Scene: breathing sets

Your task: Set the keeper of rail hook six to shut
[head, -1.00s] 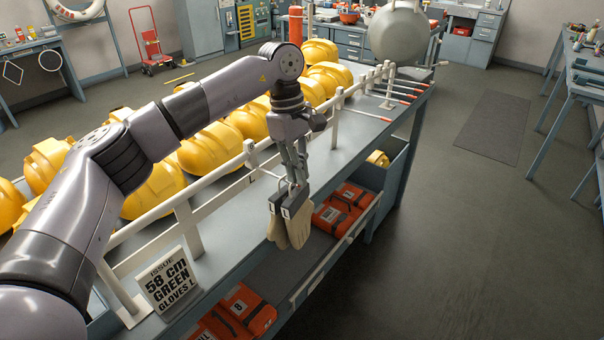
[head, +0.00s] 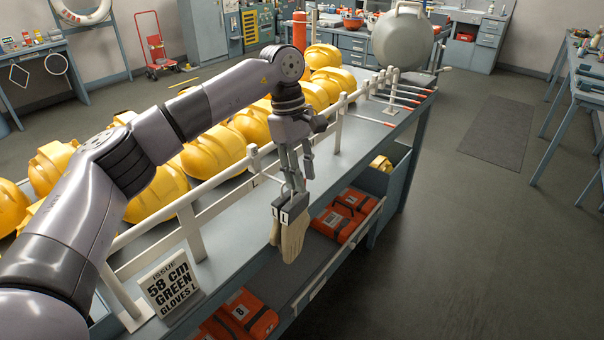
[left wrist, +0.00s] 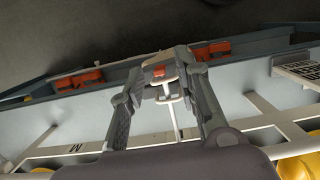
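My left gripper (head: 298,186) is over the front of the white rail (head: 222,205), its fingers pointing down at the outer end of a white hook (head: 267,177). In the left wrist view its fingers (left wrist: 160,72) stand apart, one each side of the hook's white looped end (left wrist: 170,98). I cannot tell whether either finger touches it. The keeper is too small to make out, and no hook number is readable. A pair of cream gloves (head: 291,240) with dark cuffs marked L hangs just below the fingertips. My right gripper is not in view.
Yellow helmets (head: 205,152) fill the bench behind the rail. A sign (head: 170,285) reads "58 cm green gloves L". Orange pouches (head: 338,222) lie on the lower shelf. Red-tipped rods (head: 397,100) stick out farther along.

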